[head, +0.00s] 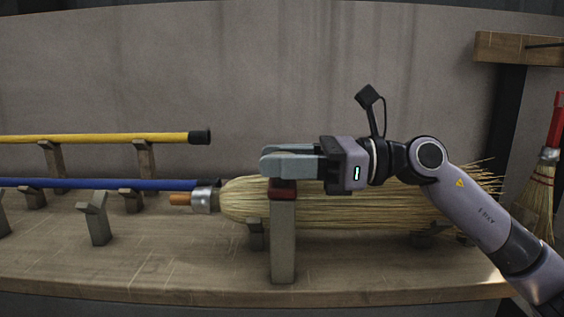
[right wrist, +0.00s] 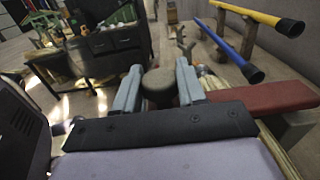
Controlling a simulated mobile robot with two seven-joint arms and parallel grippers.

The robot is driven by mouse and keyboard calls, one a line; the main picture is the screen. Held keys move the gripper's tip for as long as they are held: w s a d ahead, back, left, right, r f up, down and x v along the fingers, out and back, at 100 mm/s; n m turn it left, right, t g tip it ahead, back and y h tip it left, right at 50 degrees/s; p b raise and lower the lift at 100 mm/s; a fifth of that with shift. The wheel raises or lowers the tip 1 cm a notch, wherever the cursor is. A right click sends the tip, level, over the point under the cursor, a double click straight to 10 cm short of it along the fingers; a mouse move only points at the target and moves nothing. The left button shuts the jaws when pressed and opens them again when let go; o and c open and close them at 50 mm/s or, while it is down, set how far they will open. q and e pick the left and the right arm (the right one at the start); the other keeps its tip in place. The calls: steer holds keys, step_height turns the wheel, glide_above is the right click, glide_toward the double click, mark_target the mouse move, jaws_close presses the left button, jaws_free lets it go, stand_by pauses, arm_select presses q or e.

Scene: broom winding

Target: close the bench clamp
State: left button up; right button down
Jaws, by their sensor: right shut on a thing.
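The bench clamp (head: 283,240) is an upright grey post at the front of the bench, before the broom, with a red part at its top. In the right wrist view a red bar (right wrist: 268,99) lies to the right of my fingers. My right gripper (head: 268,163) reaches in from the right, level above the post top. Its two grey fingers are shut on a dark round knob (right wrist: 160,88), seen in the right wrist view. The fingers hide the knob in the head view. A straw broom head (head: 350,206) lies behind the post. My left gripper is not in view.
The broom's metal collar (head: 205,200) points left. A blue pole (head: 100,184) and a yellow pole (head: 100,139) rest on supports at the left. Another broom (head: 545,180) hangs at the far right. The bench (head: 170,265) is bare along its front left.

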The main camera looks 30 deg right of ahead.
steer(key=shift+f, duration=0.2)
steer(key=c, duration=0.7)
jaws_free()
steer(key=shift+d, duration=0.1)
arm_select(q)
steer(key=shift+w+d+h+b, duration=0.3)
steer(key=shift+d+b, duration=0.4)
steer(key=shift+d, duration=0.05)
arm_select(e)
steer(key=v, duration=0.7)
steer(key=shift+s, duration=0.1)
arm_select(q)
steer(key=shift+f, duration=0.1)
